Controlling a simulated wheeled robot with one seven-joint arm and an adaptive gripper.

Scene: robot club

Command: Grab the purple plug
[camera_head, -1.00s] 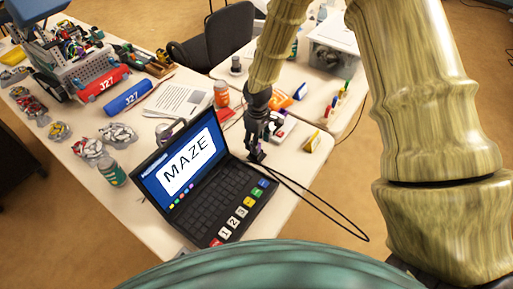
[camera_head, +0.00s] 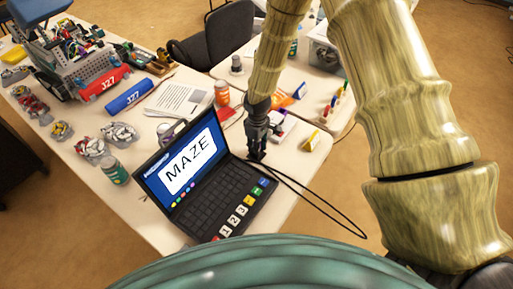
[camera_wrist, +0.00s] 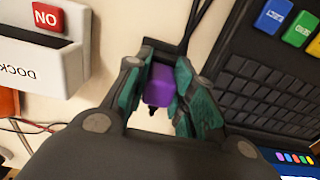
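The purple plug (camera_wrist: 160,82) is a small block with a dark prong, in the middle of the wrist view. My gripper (camera_wrist: 163,72) has its teal fingers close against both sides of the plug, with no clear gap, and looks shut on it. A black cable (camera_wrist: 192,22) runs up behind the plug. In the head view my gripper (camera_head: 257,155) is low over the table, just right of the laptop; the plug itself cannot be made out there.
An open laptop (camera_head: 195,170) with a MAZE screen stands close to the left. A white box marked DOCK (camera_wrist: 35,55) lies on the other side in the wrist view. A yellow wedge-shaped sign (camera_head: 312,141) and a can (camera_head: 222,92) stand nearby.

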